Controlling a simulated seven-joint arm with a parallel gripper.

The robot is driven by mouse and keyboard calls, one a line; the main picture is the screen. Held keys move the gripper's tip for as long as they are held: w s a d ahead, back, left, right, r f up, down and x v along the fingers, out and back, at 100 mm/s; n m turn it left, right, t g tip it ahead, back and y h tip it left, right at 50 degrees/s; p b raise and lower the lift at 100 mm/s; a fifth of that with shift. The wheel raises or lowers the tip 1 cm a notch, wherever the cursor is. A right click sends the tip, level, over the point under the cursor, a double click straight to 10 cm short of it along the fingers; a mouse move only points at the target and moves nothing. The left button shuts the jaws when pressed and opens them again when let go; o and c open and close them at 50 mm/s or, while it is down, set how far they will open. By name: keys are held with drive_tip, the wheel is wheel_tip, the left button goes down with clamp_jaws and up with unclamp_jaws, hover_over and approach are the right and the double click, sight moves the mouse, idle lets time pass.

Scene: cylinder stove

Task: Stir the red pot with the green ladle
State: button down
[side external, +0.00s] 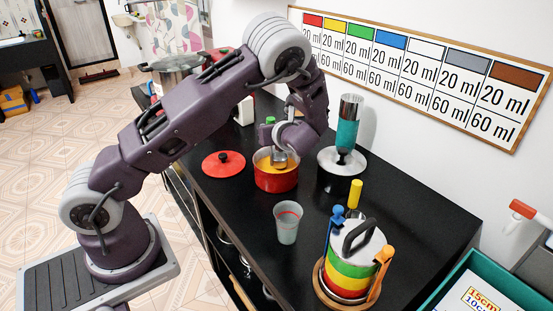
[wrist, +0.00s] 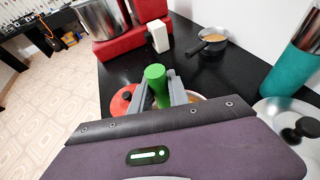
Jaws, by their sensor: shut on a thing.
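The red pot (side external: 275,182) stands on the black counter, uncovered, with yellow-orange contents showing at its top. My gripper (side external: 282,158) is over the pot's opening, pointing down. It is shut on the green ladle, whose green handle (wrist: 157,85) stands between the two grey fingers in the wrist view. The top of the handle (side external: 270,120) also shows above my gripper in the side view. The ladle's lower end is hidden, so I cannot tell how deep it sits in the pot. The red lid (side external: 223,163) lies on the counter left of the pot.
A lidded pot (side external: 342,162) stands close on the right, with a teal cylinder (side external: 347,133) behind it. A clear cup (side external: 288,222) and a striped, multicoloured stack (side external: 352,274) stand nearer the front. A small saucepan (wrist: 208,43) and a white box (wrist: 159,36) are further back.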

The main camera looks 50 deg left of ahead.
wheel_tip(320, 180, up, 7)
drive_tip(key=shift+f, duration=0.15)
idle(0.9)
